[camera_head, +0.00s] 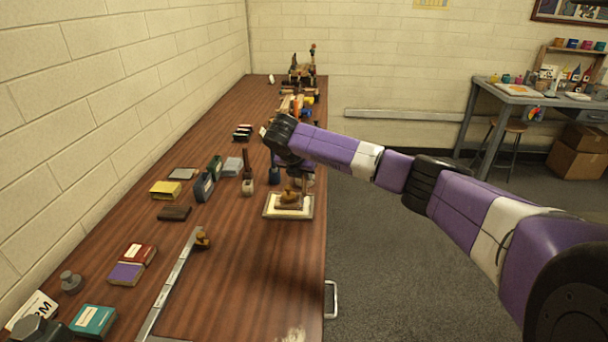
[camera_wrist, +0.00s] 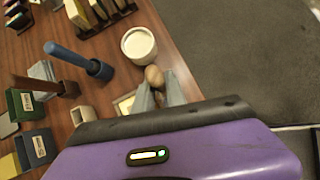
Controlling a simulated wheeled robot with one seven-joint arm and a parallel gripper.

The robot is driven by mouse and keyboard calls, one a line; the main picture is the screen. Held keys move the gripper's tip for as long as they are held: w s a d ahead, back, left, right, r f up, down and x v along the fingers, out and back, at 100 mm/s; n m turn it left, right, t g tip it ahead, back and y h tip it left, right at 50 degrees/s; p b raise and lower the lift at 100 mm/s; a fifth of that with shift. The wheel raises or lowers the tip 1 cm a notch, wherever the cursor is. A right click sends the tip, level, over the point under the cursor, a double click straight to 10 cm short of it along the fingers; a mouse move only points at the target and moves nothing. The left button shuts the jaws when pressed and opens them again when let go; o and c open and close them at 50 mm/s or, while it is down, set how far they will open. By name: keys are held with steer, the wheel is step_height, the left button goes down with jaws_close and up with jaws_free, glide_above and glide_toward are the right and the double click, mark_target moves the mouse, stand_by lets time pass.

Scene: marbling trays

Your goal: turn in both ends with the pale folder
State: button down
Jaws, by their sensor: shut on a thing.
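My gripper (camera_head: 291,184) is low over a shallow pale tray (camera_head: 267,215) at the table's right edge. In the wrist view its two grey fingers (camera_wrist: 159,89) are shut on a rounded tan knob (camera_wrist: 154,75). In the head view this looks like the top of a brown knobbed piece (camera_head: 289,199) at the tray, over a cream surface. I cannot tell whether the piece touches that surface. I cannot make out a pale folder for certain; the fingers and wrist hide part of the tray.
A white round pot (camera_wrist: 138,48) stands close beyond the fingers. A blue-handled upright tool (camera_wrist: 75,60) and a brown-handled one (camera_head: 247,165) stand to the left. A long metal straightedge (camera_head: 172,285) lies nearer, beside another brown knobbed piece (camera_head: 202,240). The table's front right is mostly clear.

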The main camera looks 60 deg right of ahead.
steer(key=shift+r, duration=0.1)
steer(key=shift+r+p, duration=0.3)
steer(key=shift+p, duration=0.4)
steer(key=shift+r, duration=0.1)
step_height(320, 180, up, 6)
steer(key=p, duration=0.6)
steer(key=shift+f, duration=0.2)
